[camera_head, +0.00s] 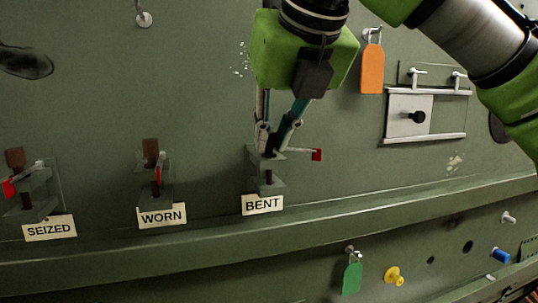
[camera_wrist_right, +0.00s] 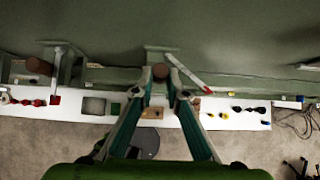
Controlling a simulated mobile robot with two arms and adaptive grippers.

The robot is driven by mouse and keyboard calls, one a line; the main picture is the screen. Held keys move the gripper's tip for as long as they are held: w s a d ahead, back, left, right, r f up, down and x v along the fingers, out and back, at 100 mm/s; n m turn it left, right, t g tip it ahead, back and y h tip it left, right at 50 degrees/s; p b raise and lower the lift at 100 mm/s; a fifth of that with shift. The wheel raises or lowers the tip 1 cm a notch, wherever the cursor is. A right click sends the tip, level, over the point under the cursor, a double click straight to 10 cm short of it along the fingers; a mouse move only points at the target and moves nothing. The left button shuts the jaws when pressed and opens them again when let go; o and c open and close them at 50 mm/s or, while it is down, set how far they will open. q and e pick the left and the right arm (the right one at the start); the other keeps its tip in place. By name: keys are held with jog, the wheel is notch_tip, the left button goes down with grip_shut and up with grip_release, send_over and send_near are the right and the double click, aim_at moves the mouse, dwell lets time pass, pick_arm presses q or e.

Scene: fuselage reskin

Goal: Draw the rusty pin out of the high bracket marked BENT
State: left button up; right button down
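The high bracket marked BENT (camera_head: 268,188) is fixed to the green fuselage wall, above its BENT label (camera_head: 262,204). The rusty pin (camera_head: 268,177) stands upright in it; its brown round head shows in the right wrist view (camera_wrist_right: 160,71). A red-tipped lever (camera_head: 317,155) sticks out to the right of the bracket. My right gripper (camera_head: 268,148) points down at the bracket from above, its fingertips close on both sides of the pin's upper part. It looks shut on the pin. The fingers hide the pin head in the head view. My left gripper is not in view.
Similar brackets marked WORN (camera_head: 161,217) and SEIZED (camera_head: 48,228) stand to the left with their pins in. An orange tag (camera_head: 372,68) and a sliding plate (camera_head: 409,116) are to the right. A ledge (camera_head: 220,240) runs below. In the wrist view, a white bench (camera_wrist_right: 230,113) lies far below.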

aim_at(274, 159)
notch_tip(274, 159, up, 7)
dwell(2.8)
notch_tip(274, 159, up, 3)
jog(key=shift+f, duration=0.1)
jog(key=shift+d+f, duration=0.1)
dwell(0.4)
